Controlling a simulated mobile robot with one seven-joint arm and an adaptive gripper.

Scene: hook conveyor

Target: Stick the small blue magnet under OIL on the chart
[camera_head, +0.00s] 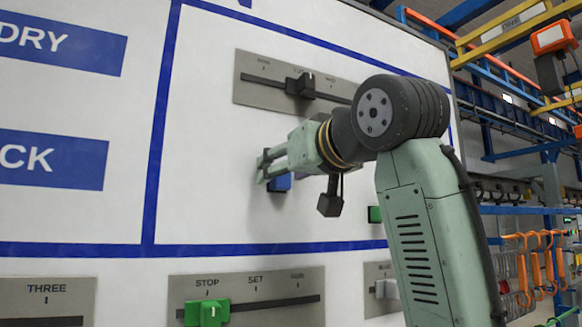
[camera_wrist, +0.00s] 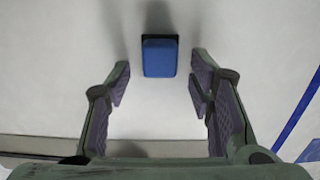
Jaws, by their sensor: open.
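A small blue magnet (camera_head: 280,183) is on the white chart (camera_head: 215,150), inside a blue-ruled cell. My gripper (camera_head: 266,168) reaches toward the board at the magnet, which it partly hides in the head view. In the wrist view the blue magnet (camera_wrist: 160,57) is centred between the tips of my open gripper (camera_wrist: 160,78), with a visible gap on both sides. The fingers do not appear to touch it. No label reading OIL shows in either view.
A slider plate (camera_head: 300,82) with a black knob is above my gripper. Below are a plate with a green knob (camera_head: 207,312) marked STOP and SET, and one marked THREE (camera_head: 47,302). A green block (camera_head: 375,214) shows beside my arm. Orange hooks (camera_head: 537,262) hang at right.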

